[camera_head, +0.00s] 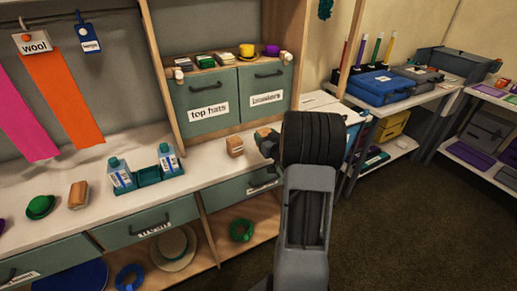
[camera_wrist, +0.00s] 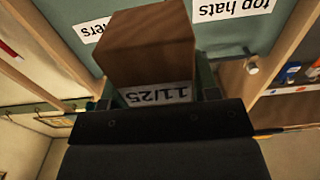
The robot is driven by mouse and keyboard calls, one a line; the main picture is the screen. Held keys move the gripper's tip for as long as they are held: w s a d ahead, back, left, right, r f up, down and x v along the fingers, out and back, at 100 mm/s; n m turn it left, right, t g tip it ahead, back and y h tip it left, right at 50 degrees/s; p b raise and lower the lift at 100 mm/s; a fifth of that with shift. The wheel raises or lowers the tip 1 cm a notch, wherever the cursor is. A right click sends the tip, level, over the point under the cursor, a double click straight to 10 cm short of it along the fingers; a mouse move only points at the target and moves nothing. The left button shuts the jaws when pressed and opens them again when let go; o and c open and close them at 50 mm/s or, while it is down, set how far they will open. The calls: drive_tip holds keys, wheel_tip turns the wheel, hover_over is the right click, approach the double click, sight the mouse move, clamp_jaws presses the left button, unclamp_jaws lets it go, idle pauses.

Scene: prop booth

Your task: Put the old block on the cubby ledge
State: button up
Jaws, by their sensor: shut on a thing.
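My gripper (camera_head: 266,143) is shut on a brown wooden block (camera_wrist: 148,48), held in front of the green drawers. In the wrist view the block fills the space between the jaws, and a white label reading 11/25 shows upside down on it. In the head view only a small brown part of the held block (camera_head: 263,131) shows beside my dark wrist. Another wooden block (camera_head: 235,146) stands on the white counter, left of my gripper. The wooden ledge (camera_head: 213,73) above the drawers carries cards, a yellow hat and a purple item.
The "top hats" drawer (camera_head: 208,104) and its neighbour (camera_head: 264,93) are closed. Bottles in a green holder (camera_head: 147,176), an orange-brown block (camera_head: 78,194) and a green hat (camera_head: 40,206) stand on the counter (camera_head: 205,170). A wooden upright (camera_head: 162,70) borders the cubby on the left.

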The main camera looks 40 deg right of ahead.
drive_tip(key=w+f, duration=0.2)
drive_tip(key=f, duration=0.1)
drive_tip(key=shift+w+a+f, duration=0.15)
drive_tip(key=shift+w+a, duration=0.2)
wheel_tip(320, 180, down, 2)
drive_tip(key=shift+w+f, duration=0.1)
drive_tip(key=shift+w, duration=0.05)
drive_tip(key=shift+f, duration=0.55)
drive_tip(key=shift+f, duration=0.2)
drive_tip(key=o, duration=1)
drive_tip(key=shift+c, duration=0.2)
drive_tip(key=shift+r, duration=0.1)
